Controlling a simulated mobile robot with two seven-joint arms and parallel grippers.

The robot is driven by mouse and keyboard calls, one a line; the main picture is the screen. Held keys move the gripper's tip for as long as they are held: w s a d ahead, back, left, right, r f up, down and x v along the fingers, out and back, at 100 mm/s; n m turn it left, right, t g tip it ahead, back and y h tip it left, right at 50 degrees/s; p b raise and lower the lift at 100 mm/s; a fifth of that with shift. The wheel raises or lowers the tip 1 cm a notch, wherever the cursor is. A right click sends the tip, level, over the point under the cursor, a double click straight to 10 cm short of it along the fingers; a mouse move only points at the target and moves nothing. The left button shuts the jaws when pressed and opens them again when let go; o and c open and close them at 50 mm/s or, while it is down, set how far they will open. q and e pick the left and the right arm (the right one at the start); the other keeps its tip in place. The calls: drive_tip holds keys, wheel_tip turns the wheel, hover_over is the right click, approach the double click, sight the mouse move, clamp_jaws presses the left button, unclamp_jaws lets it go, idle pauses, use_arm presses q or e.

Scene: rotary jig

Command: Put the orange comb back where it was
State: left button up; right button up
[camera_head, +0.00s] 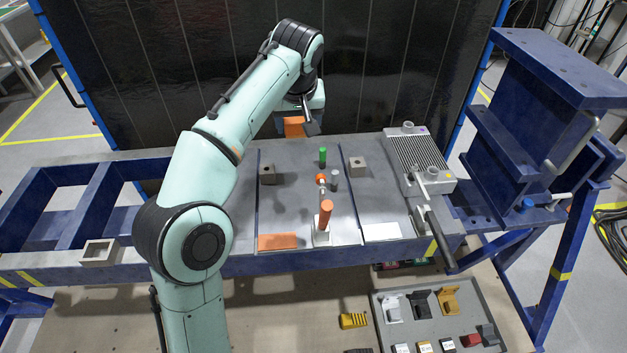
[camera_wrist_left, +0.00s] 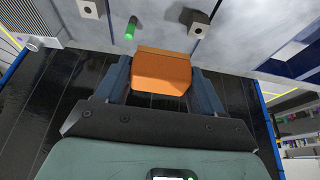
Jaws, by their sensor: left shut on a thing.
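My left gripper (camera_head: 298,124) is beyond the far edge of the jig table, in front of the dark panel. It is shut on an orange block-like piece (camera_head: 292,128), taken to be the orange comb. In the left wrist view the orange comb (camera_wrist_left: 162,72) sits between the two dark fingers of the left gripper (camera_wrist_left: 161,80). Its teeth cannot be made out. A flat orange patch (camera_head: 277,241) lies at the table's front edge, with nothing on it. My right gripper is not in view.
The grey jig plate (camera_head: 300,215) carries a green pin (camera_head: 322,156), two grey blocks (camera_head: 267,174) (camera_head: 358,167) and an orange-handled clamp (camera_head: 325,212). A finned grey unit (camera_head: 416,155) stands right. A grey tray (camera_head: 388,325) of small parts lies below, beside a yellow piece (camera_head: 353,321).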

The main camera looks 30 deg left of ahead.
use_arm(q)
wheel_tip(320, 180, down, 8)
drive_tip(key=s+b, duration=0.1)
drive_tip(key=b, duration=0.4)
hover_over(300, 192)
drive_tip(key=s, duration=0.1)
drive_tip(key=f, duration=0.4)
drive_tip(key=d+f, duration=0.1)
drive_tip(key=f, duration=0.2)
drive_tip(key=shift+f+b, duration=0.35)
drive_tip(key=shift+f, duration=2.1)
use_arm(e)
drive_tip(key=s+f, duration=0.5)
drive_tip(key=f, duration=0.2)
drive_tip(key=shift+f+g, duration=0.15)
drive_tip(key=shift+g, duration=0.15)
use_arm(q)
drive_tip(key=shift+f, duration=0.2)
drive_tip(key=o, duration=1)
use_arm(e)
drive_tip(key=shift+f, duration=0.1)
use_arm(q)
drive_tip(key=shift+r, duration=0.1)
